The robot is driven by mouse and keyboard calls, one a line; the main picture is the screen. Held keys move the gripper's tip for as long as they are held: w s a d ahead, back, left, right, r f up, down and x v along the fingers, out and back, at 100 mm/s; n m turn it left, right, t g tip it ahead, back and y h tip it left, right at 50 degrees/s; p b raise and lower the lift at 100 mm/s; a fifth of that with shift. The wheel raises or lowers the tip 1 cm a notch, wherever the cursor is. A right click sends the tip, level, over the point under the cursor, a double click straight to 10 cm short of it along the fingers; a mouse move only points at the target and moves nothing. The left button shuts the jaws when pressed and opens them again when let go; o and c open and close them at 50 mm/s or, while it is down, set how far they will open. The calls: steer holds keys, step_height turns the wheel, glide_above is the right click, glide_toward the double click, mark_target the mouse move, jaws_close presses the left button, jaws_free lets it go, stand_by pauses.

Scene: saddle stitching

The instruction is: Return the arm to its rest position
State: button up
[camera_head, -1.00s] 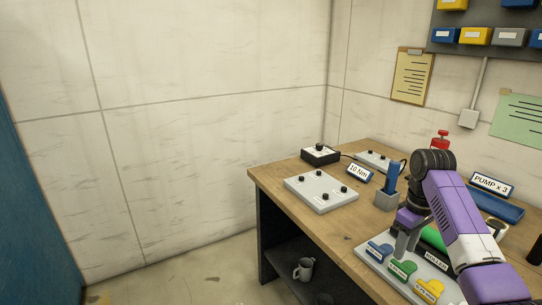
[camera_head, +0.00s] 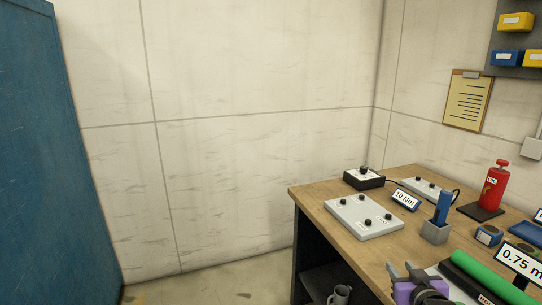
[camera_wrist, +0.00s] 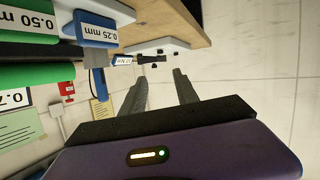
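My gripper (camera_head: 400,267) shows at the bottom right of the head view, at the near part of the wooden workbench (camera_head: 325,196). It also shows in the wrist view (camera_wrist: 160,76), where its two grey fingers stand apart with nothing between them. The purple wrist body is partly in the head view; most of the arm is outside the frame.
On the bench are a grey plate with black knobs (camera_head: 363,217), a black box (camera_head: 364,180), a blue item (camera_head: 443,206) in a grey holder, a red bottle (camera_head: 493,187) and a green roll (camera_head: 480,276). A blue cabinet (camera_head: 55,150) stands left. Floor between is clear.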

steer(key=s+a, duration=0.4)
steer(key=s, duration=1.3)
steer(key=s+a+y, duration=0.1)
steer(key=s+a, duration=0.4)
steer(key=s, duration=1.3)
steer(key=s+a+f, duration=0.1)
steer(key=s+a, duration=0.4)
steer(key=s, duration=1.2)
steer(key=shift+s+t+y, duration=0.2)
steer(key=shift+t+y, duration=0.1)
steer(key=shift+y, duration=0.1)
